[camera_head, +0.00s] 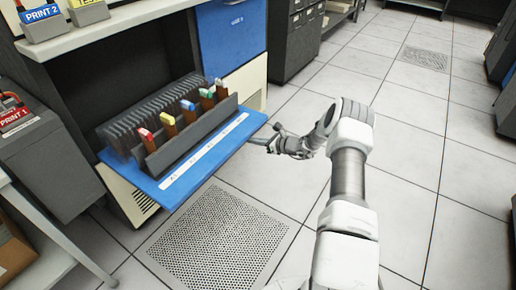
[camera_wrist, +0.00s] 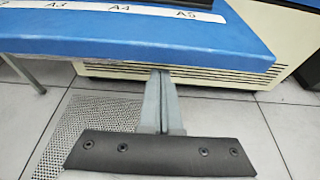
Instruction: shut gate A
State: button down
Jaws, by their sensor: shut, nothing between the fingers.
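The blue gate (camera_head: 225,145) hangs open as a nearly level flap at the front of the cabinet. It carries a white strip; in the wrist view, the labels A3, A4 and A5 show on the gate (camera_wrist: 150,45). My gripper (camera_head: 256,141) is shut and empty at the right end of the gate's front edge. In the wrist view, my gripper's fingertips (camera_wrist: 160,73) are together just below the edge, in front of the cream panel. I cannot tell whether they touch the gate.
Several colour-topped cards stand in a dark rack (camera_head: 190,138) behind the gate. An upright blue panel (camera_head: 230,35) is to the right. Left are a grey cabinet (camera_head: 45,170) and the PRINT 1 block (camera_head: 14,118). Tiled floor (camera_head: 400,180) is clear at right.

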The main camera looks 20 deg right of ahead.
jog(key=shift+r, duration=0.6)
jog(key=shift+r, duration=0.1)
